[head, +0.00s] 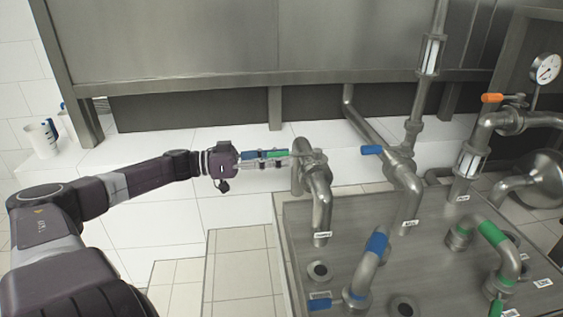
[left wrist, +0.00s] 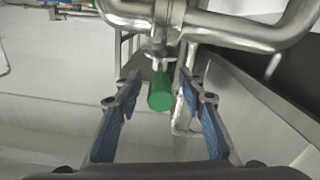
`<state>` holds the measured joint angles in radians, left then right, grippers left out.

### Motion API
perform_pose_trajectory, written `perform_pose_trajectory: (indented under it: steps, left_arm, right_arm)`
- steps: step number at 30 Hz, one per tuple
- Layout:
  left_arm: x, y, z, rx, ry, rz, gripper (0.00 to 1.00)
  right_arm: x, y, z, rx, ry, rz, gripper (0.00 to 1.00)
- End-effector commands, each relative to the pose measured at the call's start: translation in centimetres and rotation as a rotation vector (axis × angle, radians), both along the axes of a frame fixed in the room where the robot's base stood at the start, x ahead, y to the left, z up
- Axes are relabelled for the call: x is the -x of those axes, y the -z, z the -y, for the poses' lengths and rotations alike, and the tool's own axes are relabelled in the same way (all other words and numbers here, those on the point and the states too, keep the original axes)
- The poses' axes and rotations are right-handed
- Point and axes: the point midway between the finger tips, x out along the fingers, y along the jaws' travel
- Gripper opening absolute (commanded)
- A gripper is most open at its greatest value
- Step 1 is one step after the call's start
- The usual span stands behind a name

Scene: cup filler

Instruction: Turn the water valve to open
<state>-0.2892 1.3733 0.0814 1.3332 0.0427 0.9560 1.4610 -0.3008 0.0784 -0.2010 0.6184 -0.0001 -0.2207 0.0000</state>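A valve handle with a green grip (head: 275,153) sticks out to the left from a steel pipe (head: 320,190) in the head view. My left gripper (head: 280,159) is at this handle, reaching in from the left. In the left wrist view the green handle (left wrist: 160,92) lies between the two blue-padded fingers, with gaps on both sides. The fingers are apart and do not appear to touch it. The pipe labels are too small to read, so I cannot tell which valve is marked water. My right gripper is not in view.
Another pipe has a blue valve handle (head: 372,150), and one at the right has an orange handle (head: 491,98) near a gauge (head: 545,68). Blue- and green-banded pipes stand on the steel counter (head: 430,265). White cups (head: 40,138) stand at the far left.

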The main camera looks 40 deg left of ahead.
Motion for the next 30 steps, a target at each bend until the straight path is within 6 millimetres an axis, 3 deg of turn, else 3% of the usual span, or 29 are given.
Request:
perform_pose_trajectory:
  steps: [12,22,30]
  left_arm:
    - [-0.42,-0.01,0.34,-0.002,-0.001,0.0,0.37]
    - [-0.41,0.0,0.32,-0.002,-0.001,0.0,0.01]
    - [-0.41,0.0,0.3,-0.001,-0.001,-0.001,0.0]
  right_arm:
    - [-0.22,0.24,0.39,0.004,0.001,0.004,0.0]
    - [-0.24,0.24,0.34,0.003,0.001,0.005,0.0]
    - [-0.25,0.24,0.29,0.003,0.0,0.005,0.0]
